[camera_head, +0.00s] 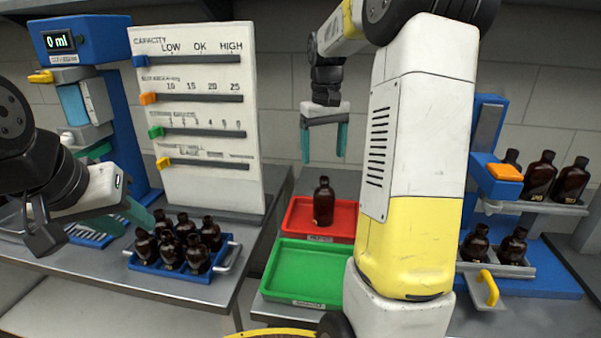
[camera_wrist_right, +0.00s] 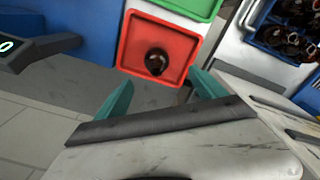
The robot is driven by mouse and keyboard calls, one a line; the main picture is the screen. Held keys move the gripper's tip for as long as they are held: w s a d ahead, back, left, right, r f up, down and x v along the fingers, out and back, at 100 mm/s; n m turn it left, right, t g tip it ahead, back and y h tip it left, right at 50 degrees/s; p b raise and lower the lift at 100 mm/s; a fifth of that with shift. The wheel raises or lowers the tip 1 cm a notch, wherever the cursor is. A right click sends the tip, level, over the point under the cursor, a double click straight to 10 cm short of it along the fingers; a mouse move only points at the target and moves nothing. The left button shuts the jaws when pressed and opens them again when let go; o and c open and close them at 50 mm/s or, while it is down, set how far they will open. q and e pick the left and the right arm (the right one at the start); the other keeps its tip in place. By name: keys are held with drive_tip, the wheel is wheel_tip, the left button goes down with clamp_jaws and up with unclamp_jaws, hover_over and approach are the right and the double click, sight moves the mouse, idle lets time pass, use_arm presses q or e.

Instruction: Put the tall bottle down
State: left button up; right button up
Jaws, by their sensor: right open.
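The tall bottle (camera_head: 323,203) is dark amber and stands upright in the red tray (camera_head: 300,226). In the right wrist view the bottle (camera_wrist_right: 156,62) shows from above inside the red tray (camera_wrist_right: 127,52). My right gripper (camera_head: 325,157) is open and empty above and behind the tray, apart from the bottle. Its teal fingers also show in the right wrist view (camera_wrist_right: 160,95) with nothing between them. My left gripper (camera_head: 122,186) is at the far left, near a blue crate; its teal fingers look apart, with nothing seen between them.
A green tray (camera_head: 300,277) lies empty in front of the red one. A blue crate (camera_head: 215,275) with several amber bottles stands at left, below a slider panel (camera_head: 197,195). A blue rack (camera_head: 545,279) with more bottles is at right. My right arm hides part of the middle.

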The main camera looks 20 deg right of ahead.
drive_tip(key=s+a+t, duration=0.2)
drive_tip(key=s+a, duration=0.2)
drive_tip(key=s, duration=0.3)
drive_tip(key=s+a+r+t+y, duration=0.1)
drive_tip(key=s+a, duration=0.3)
drive_tip(key=s, duration=0.4)
drive_tip(key=s+a+r+t+y, duration=0.1)
drive_tip(key=s+a, duration=0.3)
drive_tip(key=s, duration=0.4)
drive_tip(key=shift+r+m+t, duration=0.2)
drive_tip(key=shift+m+t, duration=0.1)
drive_tip(key=shift+t, duration=0.5)
